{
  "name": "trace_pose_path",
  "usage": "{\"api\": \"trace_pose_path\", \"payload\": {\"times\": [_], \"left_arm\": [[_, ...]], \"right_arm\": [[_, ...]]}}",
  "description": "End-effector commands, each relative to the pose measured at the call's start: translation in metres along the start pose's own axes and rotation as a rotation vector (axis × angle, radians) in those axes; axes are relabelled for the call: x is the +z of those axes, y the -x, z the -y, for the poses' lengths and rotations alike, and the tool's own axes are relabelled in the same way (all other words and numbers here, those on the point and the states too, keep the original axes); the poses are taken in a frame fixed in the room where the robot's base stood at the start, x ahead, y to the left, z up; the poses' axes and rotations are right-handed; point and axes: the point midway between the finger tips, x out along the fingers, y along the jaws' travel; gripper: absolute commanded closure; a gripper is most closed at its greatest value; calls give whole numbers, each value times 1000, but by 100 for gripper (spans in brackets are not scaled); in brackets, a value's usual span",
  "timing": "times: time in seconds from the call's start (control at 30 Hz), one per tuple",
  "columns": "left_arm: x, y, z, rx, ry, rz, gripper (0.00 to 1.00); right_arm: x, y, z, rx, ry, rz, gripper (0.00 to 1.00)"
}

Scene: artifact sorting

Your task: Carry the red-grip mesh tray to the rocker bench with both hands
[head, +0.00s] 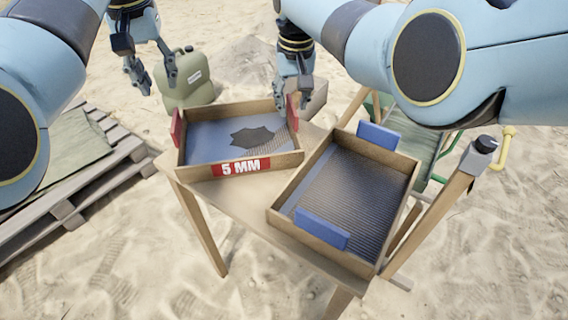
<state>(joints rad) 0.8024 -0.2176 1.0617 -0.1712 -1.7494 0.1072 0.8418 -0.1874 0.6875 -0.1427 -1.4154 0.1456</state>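The red-grip mesh tray (203,167) is a wooden frame with a red "5 MM" label on its front. It sits on the left part of a small wooden table, with a red grip (176,128) at its left end and another red grip (292,114) at its right end. A dark jagged patch lies on its mesh. My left gripper (158,88) is open and empty, above and behind the tray's left side. My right gripper (293,100) is at the right red grip; its fingers overlap the grip, and I cannot tell whether they are closed on it.
A blue-grip mesh tray (388,232) stands on the table's right part. A green canister (187,78) stands on the sand behind. A wooden pallet (75,180) lies at left. A green-topped frame with yellow handle (508,135) is at right, partly hidden by my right arm.

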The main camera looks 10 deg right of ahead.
Motion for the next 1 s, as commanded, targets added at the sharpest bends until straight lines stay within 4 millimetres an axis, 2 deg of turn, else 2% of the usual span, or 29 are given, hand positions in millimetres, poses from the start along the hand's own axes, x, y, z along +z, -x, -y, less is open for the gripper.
{"api": "trace_pose_path", "payload": {"times": [0.3,0.43,0.6,1.0], "left_arm": [[0,0,0,0,0,0,66],[0,0,0,0,0,0,66],[0,0,0,0,0,0,66],[0,0,0,0,0,0,66]], "right_arm": [[0,69,0,-1,0,-3,66],[0,87,0,-1,-1,-1,66],[0,97,0,-1,-1,0,66],[0,97,0,0,-1,1,66]]}}
